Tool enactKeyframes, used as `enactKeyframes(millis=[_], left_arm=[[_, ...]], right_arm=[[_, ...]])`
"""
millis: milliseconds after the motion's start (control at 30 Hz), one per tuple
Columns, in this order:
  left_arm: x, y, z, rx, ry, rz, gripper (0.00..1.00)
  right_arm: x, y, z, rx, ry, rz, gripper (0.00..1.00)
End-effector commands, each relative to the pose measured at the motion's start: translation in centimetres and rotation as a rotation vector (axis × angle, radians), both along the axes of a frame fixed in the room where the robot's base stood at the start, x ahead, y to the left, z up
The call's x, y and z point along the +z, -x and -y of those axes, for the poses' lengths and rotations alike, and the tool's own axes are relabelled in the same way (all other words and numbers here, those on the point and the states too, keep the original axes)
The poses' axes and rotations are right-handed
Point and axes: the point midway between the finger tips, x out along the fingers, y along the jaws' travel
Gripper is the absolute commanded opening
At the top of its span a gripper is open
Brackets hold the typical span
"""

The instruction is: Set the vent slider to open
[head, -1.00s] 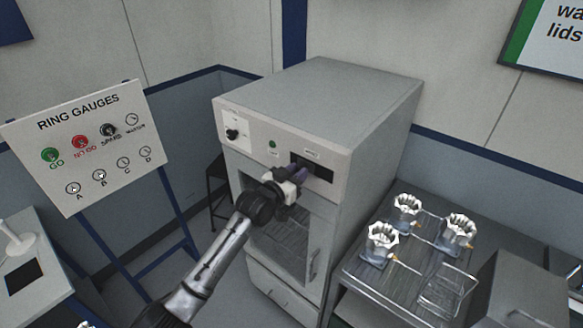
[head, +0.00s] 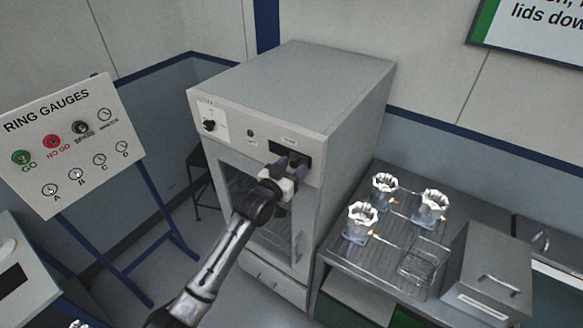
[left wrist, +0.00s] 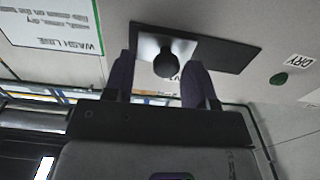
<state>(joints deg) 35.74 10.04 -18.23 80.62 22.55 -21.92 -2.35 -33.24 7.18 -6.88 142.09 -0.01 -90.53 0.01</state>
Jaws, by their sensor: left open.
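The vent slider's dark slot plate (head: 304,152) is on the upper front of the grey cabinet, right of a small green lamp. In the left wrist view the plate (left wrist: 228,54) carries a round black knob (left wrist: 167,63) on a shiny backing, nearer the end away from the lamp. My left gripper (head: 291,163) is in front of the plate. In the left wrist view my open left gripper (left wrist: 160,76) has one dark finger on each side of the knob, with gaps visible. Whether the knob is fully between the fingertips in depth, I cannot tell. My right gripper is not in view.
The cabinet (head: 290,80) also has a black switch (head: 209,126), the green lamp (head: 250,133) and a glass door below. A ring gauge board (head: 70,150) stands left.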

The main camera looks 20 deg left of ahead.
Motion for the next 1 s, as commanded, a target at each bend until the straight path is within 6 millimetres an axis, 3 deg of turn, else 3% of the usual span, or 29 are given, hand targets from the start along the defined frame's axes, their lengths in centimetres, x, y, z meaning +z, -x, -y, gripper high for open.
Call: enactKeyframes(millis=[267,800,1000], left_arm=[[-0.1,0.8,-0.4,0.001,-0.001,0.001,0.51],[-0.2,9.5,-3.2,0.0,-0.002,0.001,0.51],[-0.1,11.9,-4.0,0.0,-0.001,0.0,0.51]], right_arm=[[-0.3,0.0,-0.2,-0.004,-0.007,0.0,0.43],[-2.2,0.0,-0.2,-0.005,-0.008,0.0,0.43],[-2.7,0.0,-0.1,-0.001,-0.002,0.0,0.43]])
